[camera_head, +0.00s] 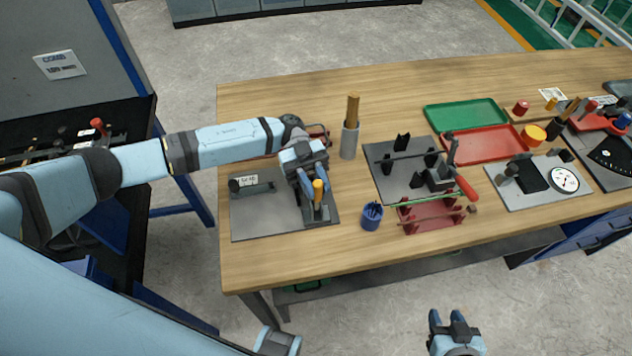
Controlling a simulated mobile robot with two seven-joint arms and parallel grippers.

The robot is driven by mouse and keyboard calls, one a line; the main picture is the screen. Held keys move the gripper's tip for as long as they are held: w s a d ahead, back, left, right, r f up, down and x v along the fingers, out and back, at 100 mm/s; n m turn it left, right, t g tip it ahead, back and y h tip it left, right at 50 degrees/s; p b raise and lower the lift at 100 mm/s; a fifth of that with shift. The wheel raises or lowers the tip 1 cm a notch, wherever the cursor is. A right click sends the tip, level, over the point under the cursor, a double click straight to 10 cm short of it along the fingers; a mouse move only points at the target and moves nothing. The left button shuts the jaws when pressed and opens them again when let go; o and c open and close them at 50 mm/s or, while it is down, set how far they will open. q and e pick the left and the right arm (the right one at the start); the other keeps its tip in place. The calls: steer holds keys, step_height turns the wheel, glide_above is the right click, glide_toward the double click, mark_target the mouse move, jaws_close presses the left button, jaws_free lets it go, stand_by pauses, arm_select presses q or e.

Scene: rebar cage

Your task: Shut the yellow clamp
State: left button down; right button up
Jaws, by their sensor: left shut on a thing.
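The yellow clamp (318,188) shows as an upright yellow handle on a grey plate (265,219) at the left of the wooden table. My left gripper (314,194) reaches in from the left and is shut on the yellow handle. The gripper covers most of the clamp's lower part, so I cannot tell how far its arm is down. My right gripper (448,318) is low in the picture, in front of the table. Its fingers are apart and nothing shows between them.
A grey cylinder holding a wooden handle (350,138) stands behind the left gripper. A blue cup (371,216) stands close to its right. A red-handled clamp fixture (466,187), green tray (465,114), red tray (483,144) and dial gauge (565,179) lie further right.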

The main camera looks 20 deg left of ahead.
arm_select(q)
steer(key=c, duration=1)
jaws_free()
steer(key=shift+o, duration=0.2)
steer(key=b+v, duration=0.4)
steer(key=v, duration=1)
steer(key=shift+r, duration=0.1)
